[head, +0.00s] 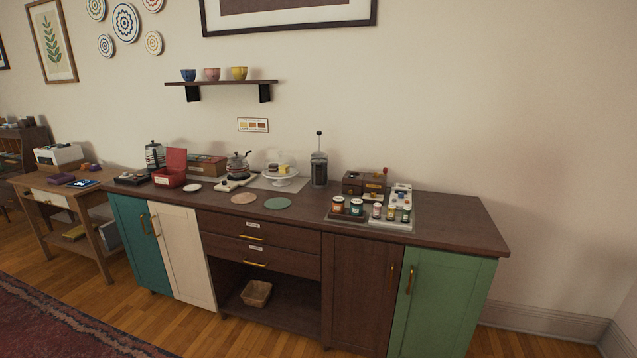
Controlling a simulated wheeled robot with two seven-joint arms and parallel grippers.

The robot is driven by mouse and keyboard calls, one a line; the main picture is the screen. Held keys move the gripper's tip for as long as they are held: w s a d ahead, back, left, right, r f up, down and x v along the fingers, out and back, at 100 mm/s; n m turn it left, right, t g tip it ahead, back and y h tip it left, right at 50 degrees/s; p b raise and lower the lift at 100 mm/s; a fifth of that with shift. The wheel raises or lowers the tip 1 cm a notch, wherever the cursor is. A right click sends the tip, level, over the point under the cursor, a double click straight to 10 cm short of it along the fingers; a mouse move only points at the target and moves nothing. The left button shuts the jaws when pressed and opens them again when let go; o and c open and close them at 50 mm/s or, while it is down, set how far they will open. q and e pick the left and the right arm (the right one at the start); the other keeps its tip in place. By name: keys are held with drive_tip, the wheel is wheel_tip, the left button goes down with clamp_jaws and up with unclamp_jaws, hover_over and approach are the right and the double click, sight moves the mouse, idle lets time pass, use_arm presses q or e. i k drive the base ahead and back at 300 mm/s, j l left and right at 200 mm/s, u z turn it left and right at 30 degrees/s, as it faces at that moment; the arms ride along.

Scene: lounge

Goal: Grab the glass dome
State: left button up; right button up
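A white footed cake stand (280,180) stands on a pale mat near the back middle of the long sideboard. Small cakes (284,169) sit on it, one of them yellow. A faint clear glass dome (281,160) seems to cover them, but its outline is too small and pale to tell surely. Neither of my grippers shows in the head view.
Two round mats lie in front. The right end of the top is bare.

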sight(280, 165)
drive_tip(key=i+l+u, duration=0.45)
drive_tip(key=i, duration=0.2)
drive_tip(key=i+j+z, duration=0.15)
drive_tip(key=j, duration=0.2)
drive_tip(key=i+j+z, duration=0.15)
drive_tip(key=j, duration=0.25)
drive_tip(key=i+j+z, duration=0.1)
drive_tip(key=j, duration=0.3)
drive_tip(key=i+j+z, duration=0.15)
drive_tip(key=j, duration=0.25)
drive_tip(key=i+j+z, duration=0.15)
drive_tip(key=j, duration=0.3)
